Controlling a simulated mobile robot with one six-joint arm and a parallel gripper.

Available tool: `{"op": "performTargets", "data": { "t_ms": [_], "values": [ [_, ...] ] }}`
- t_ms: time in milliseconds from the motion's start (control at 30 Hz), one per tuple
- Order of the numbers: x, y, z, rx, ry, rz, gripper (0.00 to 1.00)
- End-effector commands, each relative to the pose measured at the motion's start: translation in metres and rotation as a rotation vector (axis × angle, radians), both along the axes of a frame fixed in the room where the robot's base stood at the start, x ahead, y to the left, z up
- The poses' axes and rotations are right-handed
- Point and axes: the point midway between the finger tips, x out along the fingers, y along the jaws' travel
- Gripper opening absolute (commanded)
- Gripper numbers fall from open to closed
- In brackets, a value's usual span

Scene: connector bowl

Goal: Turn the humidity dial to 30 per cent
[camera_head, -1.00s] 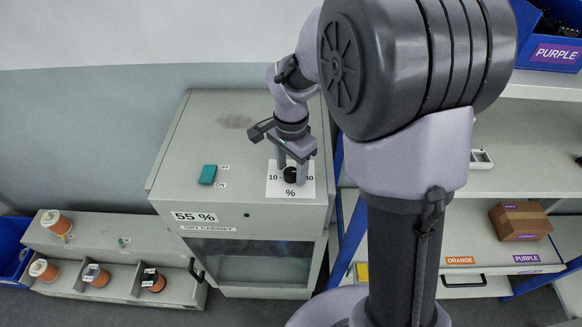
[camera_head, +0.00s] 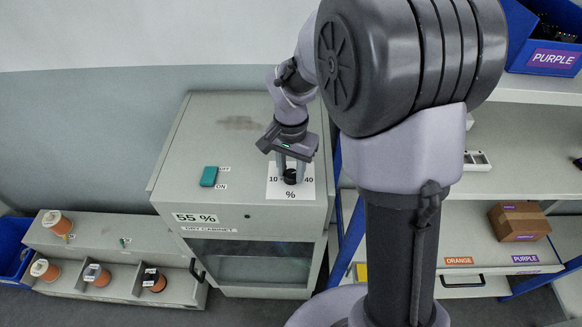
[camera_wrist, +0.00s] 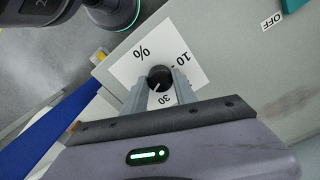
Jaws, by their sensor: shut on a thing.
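The humidity dial is a small black knob (camera_wrist: 160,77) on a white scale card (camera_wrist: 128,63), on top of the grey dry cabinet. In the head view the knob (camera_head: 290,177) sits under my gripper (camera_head: 291,172). In the wrist view the two fingers of my gripper (camera_wrist: 160,88) stand on either side of the knob, shut on it. A short pale mark on the knob points down toward the 30 label, slightly left of it. The 10 label is at the right of the knob. The cabinet's display (camera_head: 195,218) reads 55 %.
A teal ON/OFF switch (camera_head: 209,176) stands on the cabinet top, left of the card. A low unit with orange spools (camera_head: 103,275) is at left. Shelves with a cardboard box (camera_head: 520,221) and a blue bin (camera_head: 545,40) are at right.

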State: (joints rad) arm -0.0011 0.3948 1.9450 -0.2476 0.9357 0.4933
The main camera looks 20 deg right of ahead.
Motion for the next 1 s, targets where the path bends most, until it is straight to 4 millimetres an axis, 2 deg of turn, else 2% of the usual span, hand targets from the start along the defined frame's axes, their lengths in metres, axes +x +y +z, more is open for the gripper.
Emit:
{"op": "performTargets", "data": {
  "t_ms": [500, 1000],
  "values": [
    [0.0006, 0.0001, 0.0021, 0.000, -0.001, 0.451, 0.00],
    [0.0009, -0.0001, 0.0011, 0.000, -0.002, 0.669, 0.00]
  ]
}}
